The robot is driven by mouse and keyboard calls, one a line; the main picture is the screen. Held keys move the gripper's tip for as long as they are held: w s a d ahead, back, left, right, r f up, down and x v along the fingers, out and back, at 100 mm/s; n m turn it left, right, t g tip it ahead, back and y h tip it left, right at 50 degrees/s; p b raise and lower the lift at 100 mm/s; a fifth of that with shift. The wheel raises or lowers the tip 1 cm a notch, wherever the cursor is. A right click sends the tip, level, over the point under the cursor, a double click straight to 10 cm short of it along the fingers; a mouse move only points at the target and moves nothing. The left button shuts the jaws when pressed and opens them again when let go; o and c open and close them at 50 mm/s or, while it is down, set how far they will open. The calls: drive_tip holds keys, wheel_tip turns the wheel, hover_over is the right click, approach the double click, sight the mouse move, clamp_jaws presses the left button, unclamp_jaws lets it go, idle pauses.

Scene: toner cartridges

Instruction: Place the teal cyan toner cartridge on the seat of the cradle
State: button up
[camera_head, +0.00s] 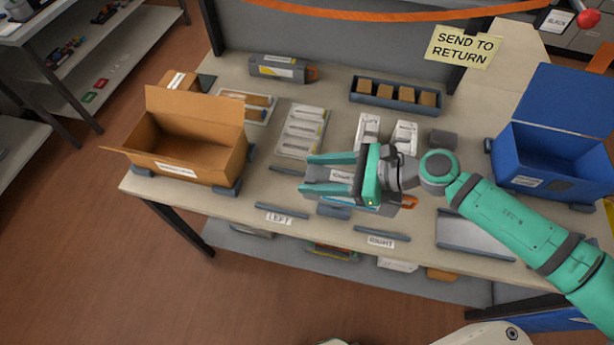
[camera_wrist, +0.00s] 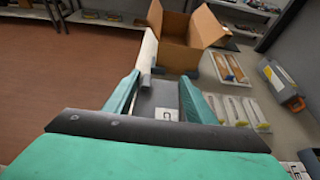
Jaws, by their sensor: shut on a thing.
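My gripper (camera_head: 308,174) is above the front middle of the table, its teal fingers pointing left. It is shut on a grey cartridge (camera_head: 342,176) with a white label that seems to read "Cyan". An orange tab shows at the cartridge's right end, beyond the gripper body. In the wrist view the cartridge (camera_wrist: 158,97) sits between the two fingers (camera_wrist: 155,92); much of it is hidden by the gripper. Low grey-blue rails (camera_head: 282,212) lie on the table by the LEFT and RIGHT labels; I cannot tell for sure which parts form the cradle.
An open cardboard box (camera_head: 195,155) stands at the left, an open blue bin (camera_head: 553,155) at the right. Behind are a grey cartridge (camera_head: 283,68), white trays (camera_head: 302,131) and a dark tray of brown blocks (camera_head: 395,97). A flat grey plate (camera_head: 475,236) lies front right.

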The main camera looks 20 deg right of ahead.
sight(351, 180)
drive_tip(key=shift+w+a+f, duration=0.15)
drive_tip(key=shift+w+f, duration=0.6)
drive_tip(key=shift+f, duration=0.7)
drive_tip(key=shift+w+a+f, duration=0.2)
drive_tip(key=shift+w+f, duration=0.5)
drive_tip(key=shift+f, duration=0.8)
drive_tip(key=shift+w+a+f, duration=0.15)
drive_tip(key=shift+w+f, duration=0.6)
drive_tip(key=shift+f, duration=0.7)
drive_tip(key=o, duration=1.6)
drive_tip(key=shift+f, duration=0.15)
drive_tip(key=shift+c, duration=0.2)
drive_tip(key=shift+s+d+r, duration=0.15)
drive_tip(key=shift+d+r, duration=0.05)
drive_tip(key=shift+r, duration=0.05)
drive_tip(key=v, duration=1.1)
drive_tip(key=shift+s+d+r, duration=0.1)
drive_tip(key=shift+s, duration=0.1)
